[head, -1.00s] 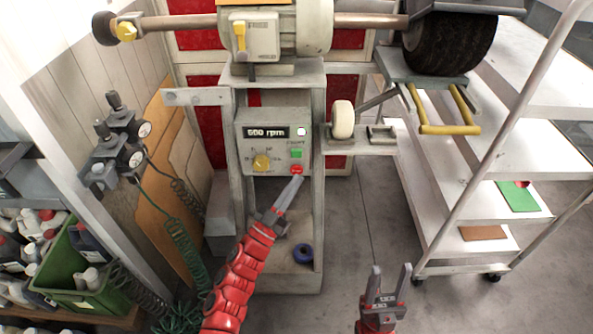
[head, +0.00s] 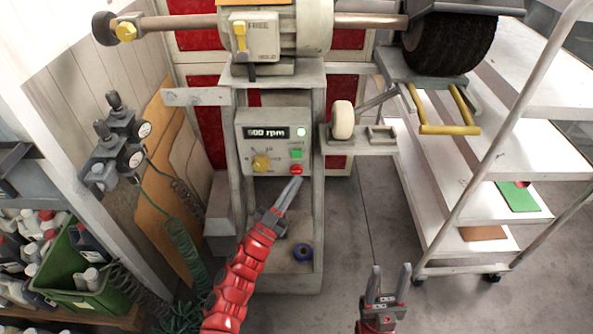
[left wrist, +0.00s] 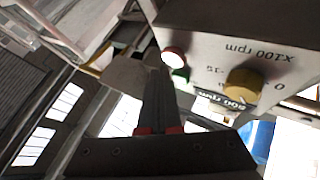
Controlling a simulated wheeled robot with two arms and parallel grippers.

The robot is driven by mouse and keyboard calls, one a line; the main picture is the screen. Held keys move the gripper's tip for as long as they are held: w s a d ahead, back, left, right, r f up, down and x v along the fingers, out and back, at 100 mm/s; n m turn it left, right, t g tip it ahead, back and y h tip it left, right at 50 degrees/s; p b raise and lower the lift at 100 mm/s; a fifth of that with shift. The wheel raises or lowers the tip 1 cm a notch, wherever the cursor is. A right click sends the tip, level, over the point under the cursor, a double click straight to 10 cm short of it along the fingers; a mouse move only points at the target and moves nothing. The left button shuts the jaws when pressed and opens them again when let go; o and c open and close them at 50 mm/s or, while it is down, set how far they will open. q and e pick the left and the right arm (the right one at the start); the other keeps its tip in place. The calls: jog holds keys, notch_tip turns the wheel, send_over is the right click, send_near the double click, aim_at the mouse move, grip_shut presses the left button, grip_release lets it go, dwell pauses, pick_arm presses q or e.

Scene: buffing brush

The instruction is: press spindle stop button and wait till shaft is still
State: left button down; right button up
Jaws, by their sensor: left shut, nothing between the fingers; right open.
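The control box (head: 250,152) on the machine frame reads 500 rpm. It carries a yellow knob (head: 261,163), a green button (head: 296,154), a lit round lamp (head: 301,132) and the red stop button (head: 296,169). The shaft (head: 370,20) runs across the top; whether it turns cannot be told. My left gripper (head: 297,182) is shut and empty, its tips just below the red button. My right gripper (head: 390,271) is open and empty, low over the floor.
A black brush wheel (head: 449,43) sits at the shaft's right end, above a yellow-barred bracket (head: 447,129). A white shelf cart (head: 470,205) stands right. Air regulators (head: 118,140) and a green bottle crate (head: 75,270) are at left.

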dwell(0.7)
pick_arm(q)
jog(key=shift+w, duration=0.45)
jog(key=shift+w, duration=0.4)
dwell(0.5)
jog(key=shift+s+p, duration=0.35)
jog(key=shift+s, duration=0.5)
jog(key=s+p, duration=0.1)
jog(key=s, duration=0.4)
dwell(0.4)
